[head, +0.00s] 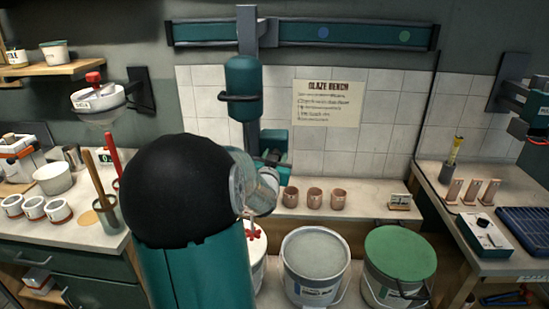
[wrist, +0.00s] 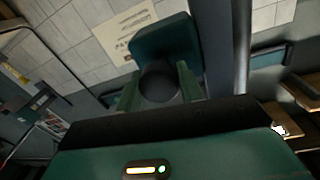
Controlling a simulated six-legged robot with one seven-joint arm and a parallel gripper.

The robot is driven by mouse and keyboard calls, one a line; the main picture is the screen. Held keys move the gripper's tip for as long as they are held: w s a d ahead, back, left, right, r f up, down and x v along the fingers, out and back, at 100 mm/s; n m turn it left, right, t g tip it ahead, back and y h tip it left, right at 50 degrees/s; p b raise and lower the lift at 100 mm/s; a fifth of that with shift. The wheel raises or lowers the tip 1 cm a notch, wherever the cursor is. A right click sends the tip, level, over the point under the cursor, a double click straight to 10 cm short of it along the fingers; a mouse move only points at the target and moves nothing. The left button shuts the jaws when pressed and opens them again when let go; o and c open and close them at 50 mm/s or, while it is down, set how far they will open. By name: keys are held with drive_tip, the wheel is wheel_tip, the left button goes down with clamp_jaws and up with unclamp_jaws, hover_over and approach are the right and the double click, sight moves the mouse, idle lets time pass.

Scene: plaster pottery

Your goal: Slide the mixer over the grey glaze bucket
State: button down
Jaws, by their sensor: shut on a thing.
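The mixer (head: 243,88) is a teal motor body with a dark bar handle, hanging from a carriage near the left end of the wall rail (head: 290,33). In the wrist view my gripper (wrist: 158,88) is shut on a dark round knob of the mixer (wrist: 165,42). My arm hides most of this grip in the head view.
Several small clay cups (head: 314,198) stand on the shelf behind the buckets. The rail is clear to the right of the carriage.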

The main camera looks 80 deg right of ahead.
drive_tip(key=shift+w, duration=0.1)
drive_tip(key=c, duration=0.9)
unclamp_jaws()
drive_tip(key=shift+a, duration=0.15)
